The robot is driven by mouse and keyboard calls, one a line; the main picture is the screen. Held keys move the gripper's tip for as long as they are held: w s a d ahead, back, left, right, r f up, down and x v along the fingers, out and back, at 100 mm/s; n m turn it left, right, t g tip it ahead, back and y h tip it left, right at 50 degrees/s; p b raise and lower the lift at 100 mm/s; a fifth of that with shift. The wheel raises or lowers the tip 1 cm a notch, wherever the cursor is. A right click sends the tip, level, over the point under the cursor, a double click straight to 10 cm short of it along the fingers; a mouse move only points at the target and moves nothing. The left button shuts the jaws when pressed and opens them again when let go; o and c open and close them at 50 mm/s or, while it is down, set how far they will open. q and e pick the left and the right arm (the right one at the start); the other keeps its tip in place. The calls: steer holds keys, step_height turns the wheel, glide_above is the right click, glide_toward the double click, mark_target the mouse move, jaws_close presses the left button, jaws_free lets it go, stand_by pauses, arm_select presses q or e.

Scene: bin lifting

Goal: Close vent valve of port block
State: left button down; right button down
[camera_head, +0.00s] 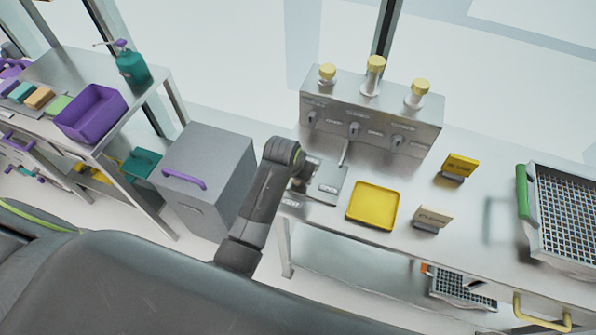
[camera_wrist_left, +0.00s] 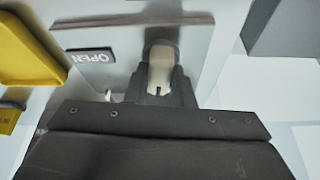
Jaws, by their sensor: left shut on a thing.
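The port block (camera_head: 370,118) is a grey metal box at the back of the bench, with three yellow-capped ports on top and three small knobs with labels on its front. In front of its left end is a grey plate (camera_head: 328,190) with a thin lever rising at its back. In the left wrist view an "OPEN" label (camera_wrist_left: 90,57), upside down, is beside my gripper. My left gripper (camera_wrist_left: 160,82) is shut on a pale rounded handle (camera_wrist_left: 161,62) over this plate. In the head view the gripper (camera_head: 304,176) hides most of this handle. My right gripper is not in view.
A yellow tray (camera_head: 373,206) lies just right of the plate. A yellow sign (camera_head: 460,165) and a cream sign (camera_head: 433,217) stand farther right, then a mesh basket (camera_head: 570,220). A grey bin (camera_head: 205,165) with a purple handle stands left of the bench.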

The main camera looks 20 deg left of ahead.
arm_select(q)
steer(key=shift+d+n+y, duration=0.1)
steer(key=shift+n+y, duration=0.2)
steer(key=shift+n, duration=0.4)
steer(key=c, duration=1.2)
jaws_free()
steer(key=shift+c, duration=0.2)
